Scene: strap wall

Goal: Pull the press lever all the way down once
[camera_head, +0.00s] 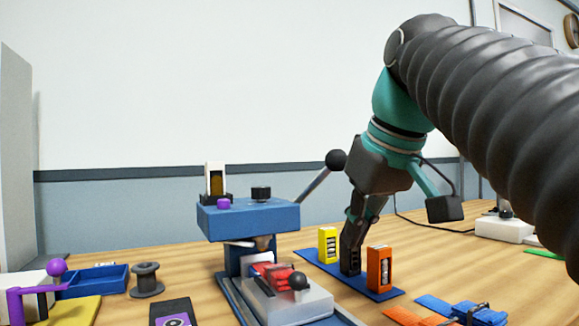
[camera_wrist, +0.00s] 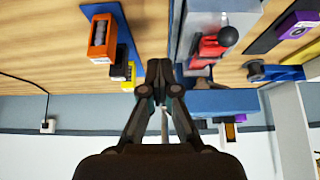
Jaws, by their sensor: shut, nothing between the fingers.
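The blue press (camera_head: 248,218) stands left of centre in the head view. Its lever (camera_head: 315,185) rises to the right from the press head and ends in a black ball knob (camera_head: 336,160), in the raised position. My gripper (camera_head: 353,228) points down with fingers shut and empty, to the right of the lever. The knob appears just left of my gripper's body; whether they touch I cannot tell. In the wrist view, my shut fingertips (camera_wrist: 159,70) show with a thin grey rod, likely the lever (camera_wrist: 164,125), between the finger links; the knob is hidden there.
Below my fingers, a blue strip (camera_head: 385,292) bears a yellow block (camera_head: 327,245), a black block (camera_head: 350,262) and an orange block (camera_head: 379,268). A red clamp with a black ball (camera_head: 299,281) sits at the press base. A blue tray (camera_head: 95,283) and spool (camera_head: 146,280) stand left.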

